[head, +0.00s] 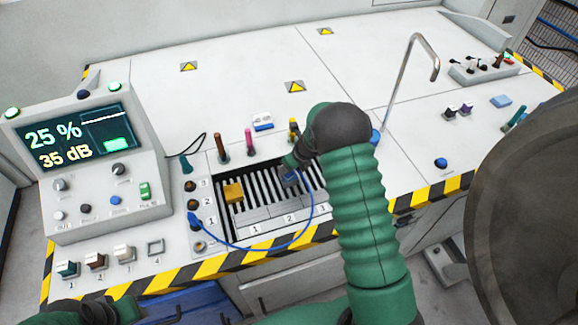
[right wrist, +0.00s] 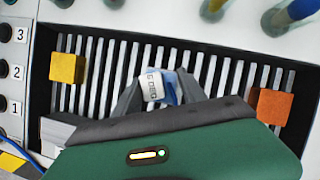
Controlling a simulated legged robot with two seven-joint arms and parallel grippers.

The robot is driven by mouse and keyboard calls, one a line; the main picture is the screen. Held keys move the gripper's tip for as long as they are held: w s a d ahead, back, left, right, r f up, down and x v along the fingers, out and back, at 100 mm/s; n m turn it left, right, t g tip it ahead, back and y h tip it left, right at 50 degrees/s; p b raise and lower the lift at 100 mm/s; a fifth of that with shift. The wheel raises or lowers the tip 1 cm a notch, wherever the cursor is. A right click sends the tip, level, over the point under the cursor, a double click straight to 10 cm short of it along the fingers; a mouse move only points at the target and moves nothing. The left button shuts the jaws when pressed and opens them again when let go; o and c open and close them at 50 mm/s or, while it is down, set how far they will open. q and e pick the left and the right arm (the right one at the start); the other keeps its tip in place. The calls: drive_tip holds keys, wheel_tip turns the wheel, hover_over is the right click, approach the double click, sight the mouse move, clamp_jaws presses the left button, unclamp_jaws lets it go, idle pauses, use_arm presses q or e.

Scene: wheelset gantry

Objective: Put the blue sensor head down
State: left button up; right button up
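The blue sensor head (right wrist: 172,88) carries a white label reading "0 DEG" and sits between the two grey fingers of my right gripper (right wrist: 160,95), which appear closed on its sides. In the head view the sensor head (head: 291,177) is over the black slatted bay (head: 222,215), near the slot marked 2. Whether it touches the slats cannot be told. Its blue cable (head: 262,250) loops back to the left port 1. My left gripper (head: 100,313) shows only partly at the bottom left edge; its fingers are unclear.
A yellow block (head: 234,192) is at the bay's left end, and an orange block (right wrist: 271,106) at its right. Coloured probes (head: 249,142) stand behind the bay. The console (head: 85,150) on the left reads 25 % and 35 dB. The worktop behind is mostly clear.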

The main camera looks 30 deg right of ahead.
drive_tip(key=shift+a+r, duration=0.1)
drive_tip(key=shift+a, duration=0.1)
drive_tip(key=shift+a+r, duration=0.1)
drive_tip(key=shift+r, duration=0.25)
drive_tip(key=a+p+v, duration=0.1)
drive_tip(key=p+v, duration=0.1)
drive_tip(key=v, duration=1)
drive_tip(key=s+a+r+n+g, duration=0.1)
drive_tip(key=s+a+n, duration=0.7)
drive_tip(key=n, duration=0.9)
drive_tip(key=s+a+r+n+g, duration=0.1)
drive_tip(key=s+a+n, duration=0.7)
drive_tip(key=n, duration=0.9)
drive_tip(key=shift+s+r+h, duration=0.2)
drive_tip(key=shift+s+h, duration=0.2)
drive_tip(key=shift+s, duration=1.1)
drive_tip(key=shift+a, duration=0.3)
drive_tip(key=shift+d, duration=0.1)
